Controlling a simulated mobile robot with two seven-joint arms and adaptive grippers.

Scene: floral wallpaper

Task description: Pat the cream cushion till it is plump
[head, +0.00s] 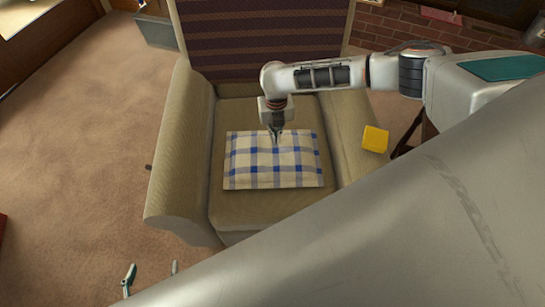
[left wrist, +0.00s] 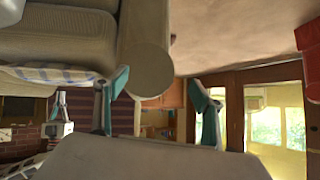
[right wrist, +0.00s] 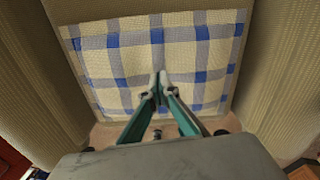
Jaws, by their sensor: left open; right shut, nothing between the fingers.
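The cream cushion (head: 250,172) with blue checks lies flat on the armchair seat (head: 235,208). It fills much of the right wrist view (right wrist: 200,55), and its edge shows in the left wrist view (left wrist: 45,74). My right gripper (head: 277,138) points down over the cushion's upper middle. Its fingertips (right wrist: 158,85) are together with nothing between them. I cannot tell whether they touch the cloth. My left gripper (head: 151,272) is open and empty, low in front of the chair. Its fingers are well apart in the left wrist view (left wrist: 158,95).
The chair's left armrest (head: 176,150) and right armrest (head: 345,130) flank the seat. A striped cloth (head: 262,40) covers the backrest. A yellow block (head: 375,139) is right of the chair. My own large grey body part covers the lower right. Carpet (head: 80,150) is clear at left.

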